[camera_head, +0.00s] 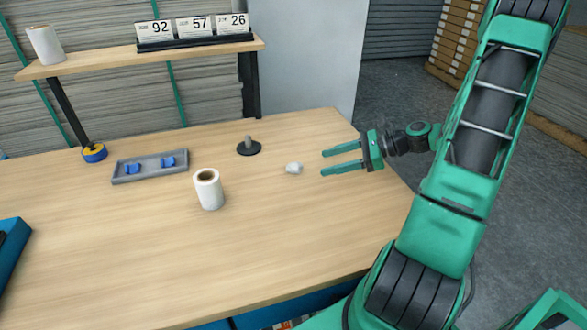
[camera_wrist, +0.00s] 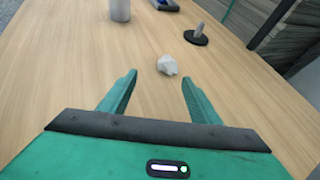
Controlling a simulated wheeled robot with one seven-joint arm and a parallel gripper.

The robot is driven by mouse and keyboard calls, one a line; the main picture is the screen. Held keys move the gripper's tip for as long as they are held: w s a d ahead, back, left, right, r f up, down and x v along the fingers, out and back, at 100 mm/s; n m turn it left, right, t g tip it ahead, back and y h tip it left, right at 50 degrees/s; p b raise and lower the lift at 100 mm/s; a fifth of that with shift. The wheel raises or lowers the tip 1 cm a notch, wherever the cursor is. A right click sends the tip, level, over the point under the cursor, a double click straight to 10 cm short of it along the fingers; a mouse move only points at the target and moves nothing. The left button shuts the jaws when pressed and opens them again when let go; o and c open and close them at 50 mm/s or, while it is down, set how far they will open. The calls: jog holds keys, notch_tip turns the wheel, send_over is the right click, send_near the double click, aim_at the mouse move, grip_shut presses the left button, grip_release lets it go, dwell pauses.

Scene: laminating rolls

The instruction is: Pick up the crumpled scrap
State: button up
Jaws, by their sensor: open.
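The crumpled scrap (camera_head: 294,168) is a small whitish lump lying on the wooden table (camera_head: 270,235), near its right end. My gripper (camera_head: 323,164) is open and empty, with its two green fingers pointing at the scrap from the right. In the head view a small gap lies between the fingertips and the scrap. In the wrist view the scrap (camera_wrist: 167,65) sits just beyond the fingertips (camera_wrist: 158,75), roughly centred between them and not between the fingers.
A white roll (camera_head: 208,189) stands left of the scrap. A dark round base with a grey post (camera_head: 249,147) stands behind it. A grey tray (camera_head: 150,167) with blue pieces lies farther left. A shelf (camera_head: 150,57) with number cards spans the back. The front table is clear.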

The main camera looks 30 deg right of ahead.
aim_at(300, 165)
jog(key=shift+w+d+m+t, duration=0.15)
jog(key=shift+d+m+t, duration=0.1)
jog(key=shift+m+t, duration=0.05)
jog(key=shift+w, duration=0.15)
jog(key=shift+y, duration=0.3)
jog(key=x, duration=0.5)
jog(key=shift+w+d+x, duration=0.1)
jog(key=shift+x, duration=0.8)
jog(key=shift+w+d+x, duration=0.1)
jog(key=shift+x, duration=0.8)
jog(key=shift+w+d+x, duration=0.1)
jog(key=shift+d+x, duration=0.05)
jog(key=shift+x, duration=0.75)
jog(key=shift+f, duration=0.15)
jog(key=c, duration=1.1)
